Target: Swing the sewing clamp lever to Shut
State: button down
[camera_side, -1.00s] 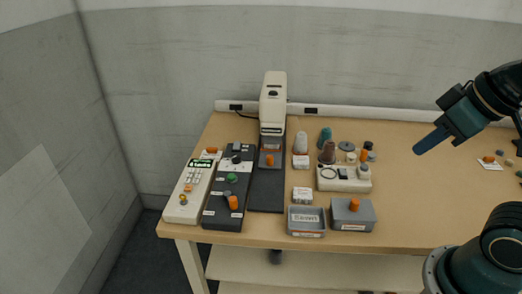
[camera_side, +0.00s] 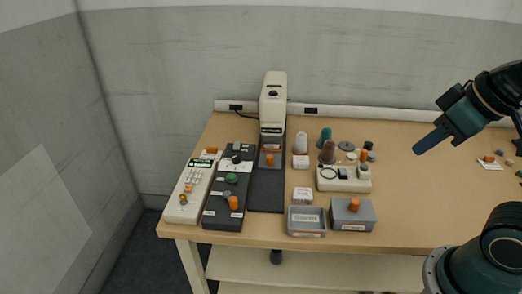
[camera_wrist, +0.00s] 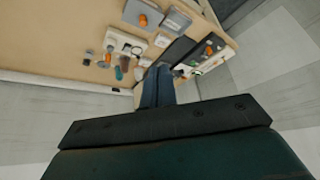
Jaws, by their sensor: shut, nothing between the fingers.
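A cream sewing machine head (camera_side: 273,104) stands at the back of a dark base plate (camera_side: 266,190), with an orange-topped part (camera_side: 269,160) below its head. Left of it lies a dark control box (camera_side: 222,215) with a green button (camera_side: 231,179), an orange knob (camera_side: 234,202) and small dark knobs. I cannot tell which part is the sewing clamp lever, nor read its labels. My gripper (camera_side: 417,150) is at the right, above the table, well away from the machine and touching nothing. Its blue fingers are shut and empty, also in the wrist view (camera_wrist: 160,72).
A cream keypad unit (camera_side: 187,205) lies at the far left. Right of the machine stand a grey open tray (camera_side: 306,233), a grey box with an orange knob (camera_side: 353,214), a cream device (camera_side: 343,186) and several spools. The table (camera_side: 430,205) is bare at right centre.

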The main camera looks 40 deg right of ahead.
jog(key=c, duration=1.5)
grip_release()
jog(key=shift+w, duration=0.1)
jog(key=shift+o, duration=1)
jog(key=shift+w+r, duration=0.2)
jog(key=w+a+g, duration=0.1)
jog(key=w+a, duration=0.2)
jog(key=w, duration=0.4)
jog(key=w+a+n+g, duration=0.1)
jog(key=w+a, duration=0.1)
jog(key=w, duration=0.4)
jog(key=w+a+g, duration=0.1)
jog(key=w+a, duration=0.2)
jog(key=w, duration=0.4)
jog(key=w+a+f+n+g, duration=0.1)
jog(key=w+a+f+g, duration=0.1)
jog(key=w+a+f, duration=0.9)
notch_tip(320, 180, down, 2)
jog(key=shift+w+f+g, duration=0.2)
jog(key=shift+w+g, duration=0.1)
jog(key=shift+w, duration=0.4)
jog(key=shift+f, duration=0.1)
